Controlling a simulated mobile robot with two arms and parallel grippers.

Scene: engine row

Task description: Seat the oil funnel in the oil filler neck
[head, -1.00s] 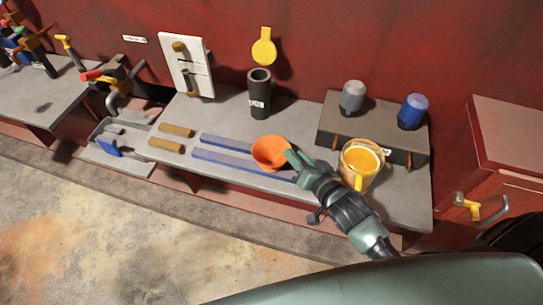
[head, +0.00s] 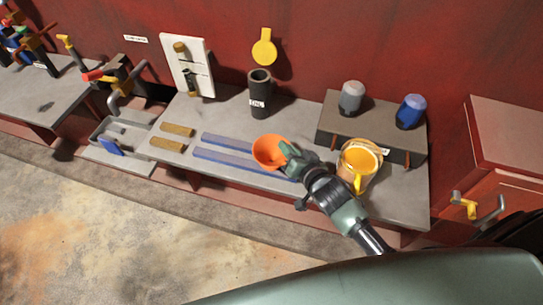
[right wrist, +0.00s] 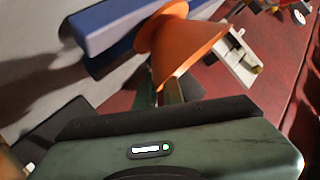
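The orange oil funnel (head: 266,150) is on the bench near the front, mouth facing up, beside the blue strips. My right gripper (head: 289,160) is at the funnel's right edge. In the right wrist view the funnel (right wrist: 190,45) lies at the fingertips, its rim between two close-set green fingers (right wrist: 159,90), which look shut on it. I see no clear gap under the funnel. The black upright tube with a white label (head: 259,95), apparently the oil filler neck, stands behind, open at the top. My left gripper is out of view.
A yellow cap (head: 264,47) is on the red wall above the tube. A clear jug of orange liquid (head: 358,165) stands close right of my gripper. A raised block (head: 372,138) carries a grey and a blue cylinder. Blue strips (head: 240,163) lie left of the funnel.

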